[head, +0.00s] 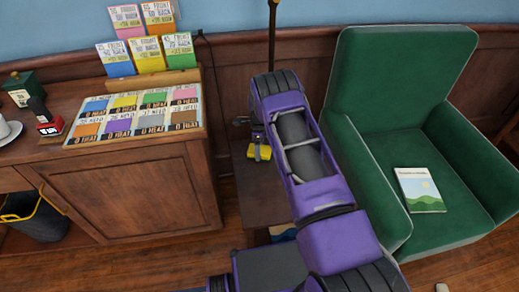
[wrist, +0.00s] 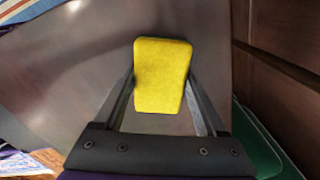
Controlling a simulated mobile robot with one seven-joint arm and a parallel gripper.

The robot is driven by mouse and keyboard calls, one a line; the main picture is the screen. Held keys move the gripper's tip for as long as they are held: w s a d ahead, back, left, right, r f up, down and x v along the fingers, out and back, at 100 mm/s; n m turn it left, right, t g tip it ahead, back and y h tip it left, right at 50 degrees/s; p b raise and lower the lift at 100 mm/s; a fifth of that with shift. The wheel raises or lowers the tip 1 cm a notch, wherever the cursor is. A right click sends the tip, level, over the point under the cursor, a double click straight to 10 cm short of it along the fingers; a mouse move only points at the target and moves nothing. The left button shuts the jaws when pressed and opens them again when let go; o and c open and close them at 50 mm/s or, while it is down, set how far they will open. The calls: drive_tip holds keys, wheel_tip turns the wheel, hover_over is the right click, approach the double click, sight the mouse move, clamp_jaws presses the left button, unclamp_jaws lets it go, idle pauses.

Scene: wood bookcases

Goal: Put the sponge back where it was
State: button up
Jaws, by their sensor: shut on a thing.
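A yellow sponge (wrist: 161,75) is held between the two fingers of my gripper (wrist: 161,92) in the wrist view. The fingers press on its left and right sides. In the head view the sponge (head: 259,153) shows as a small yellow block at the tip of my gripper (head: 258,146), left of my purple arm. It is over a small dark wooden side table (head: 252,190) between the cabinet and the green armchair. The table top (wrist: 85,95) fills much of the wrist view below the sponge. I cannot tell whether the sponge touches it.
A wooden cabinet (head: 130,192) on the left bears a board of coloured cards (head: 137,117). A green armchair (head: 385,130) with a book (head: 419,190) stands right. A wood-panelled wall (wrist: 285,70) is close to my gripper. A dark bin (head: 35,218) sits lower left.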

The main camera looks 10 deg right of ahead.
drive_tip(key=o, duration=1.2)
drive_tip(key=shift+f, duration=0.1)
drive_tip(key=shift+o, duration=0.2)
drive_tip(key=shift+r+p, duration=0.35)
drive_tip(key=shift+p, duration=0.05)
wheel_tip(320, 180, up, 12)
drive_tip(key=shift+f+p, duration=0.15)
drive_tip(key=shift+p, duration=0.15)
